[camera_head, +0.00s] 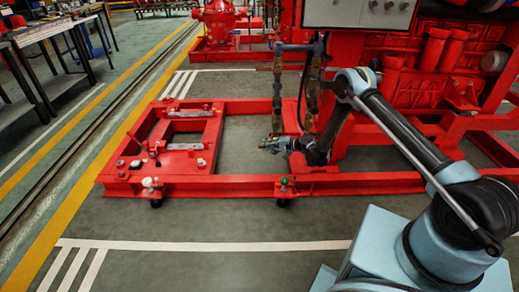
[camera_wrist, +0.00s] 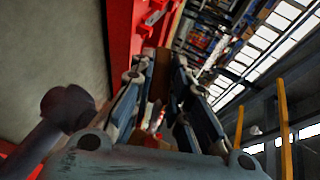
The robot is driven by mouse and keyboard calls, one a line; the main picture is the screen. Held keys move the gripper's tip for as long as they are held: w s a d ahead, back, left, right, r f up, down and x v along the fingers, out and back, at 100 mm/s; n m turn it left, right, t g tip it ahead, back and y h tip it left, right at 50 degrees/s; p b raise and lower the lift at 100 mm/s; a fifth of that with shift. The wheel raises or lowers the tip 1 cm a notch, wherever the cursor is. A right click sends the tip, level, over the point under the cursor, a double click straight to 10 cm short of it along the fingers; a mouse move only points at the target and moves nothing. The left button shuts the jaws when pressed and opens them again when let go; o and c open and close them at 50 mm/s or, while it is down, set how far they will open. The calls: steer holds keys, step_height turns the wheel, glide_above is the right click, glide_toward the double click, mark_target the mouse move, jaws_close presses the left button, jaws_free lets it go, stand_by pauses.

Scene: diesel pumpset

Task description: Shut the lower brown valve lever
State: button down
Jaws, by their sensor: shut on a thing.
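My gripper (camera_head: 276,144) is low beside the brown vertical pipes, just above the red base frame. In the wrist view my gripper's two blue-grey fingers (camera_wrist: 160,82) are closed around a narrow brown piece (camera_wrist: 159,88), which appears to be the lower brown valve lever. Its far end lies close to a red part of the machine. In the head view the lever is too small and too covered by my gripper to make out, so its angle cannot be told.
Two brown pipes (camera_head: 278,92) with a black hose stand just behind my gripper. The red base frame (camera_head: 230,187) runs below, with small valves along its front edge. The red engine (camera_head: 430,80) is at the right. Open green floor (camera_head: 200,222) lies in front.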

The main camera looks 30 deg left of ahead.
steer(key=shift+s+d, duration=0.1)
steer(key=shift+s, duration=0.15)
steer(key=c, duration=1.5)
jaws_free()
steer(key=shift+r, duration=0.15)
steer(key=shift+c, duration=0.2)
steer(key=shift+w, duration=0.1)
